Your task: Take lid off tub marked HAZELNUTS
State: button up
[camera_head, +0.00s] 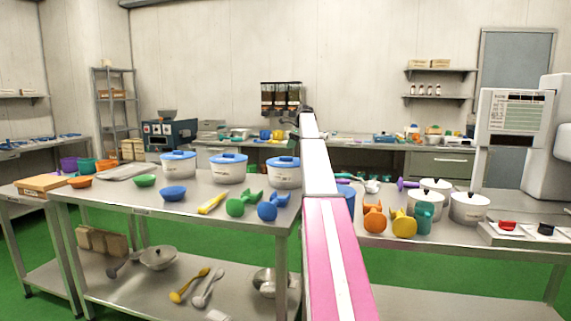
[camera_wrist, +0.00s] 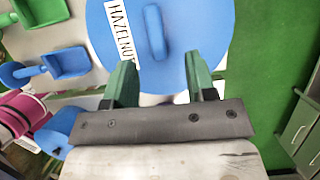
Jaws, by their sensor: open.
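In the wrist view a round blue lid (camera_wrist: 192,30) fills the top middle, with a raised blue bar handle (camera_wrist: 155,32) across its centre. A white label (camera_wrist: 120,30) on it reads "HAZELNU", the rest being cut off or hidden. My gripper (camera_wrist: 160,75) is open, its two green fingers spread over the near part of the lid. The handle lies ahead of the gap between them, and nothing is held. In the head view the rightmost blue-lidded tub (camera_head: 287,178), beside my arm, seems to be this one; its lid is on.
Two similar blue-lidded tubs (camera_head: 228,174) (camera_head: 178,169) stand to its left on the steel table (camera_head: 120,190). A green scoop (camera_head: 242,205) and a blue scoop (camera_head: 272,207) lie in front. Open green floor (camera_wrist: 265,50) lies right of the lid in the wrist view.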

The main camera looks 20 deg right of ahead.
aim_at(286, 160)
jog(key=shift+x, duration=3.3)
jog(key=shift+s+a, duration=0.15)
jog(key=shift+a, duration=0.05)
grip_shut()
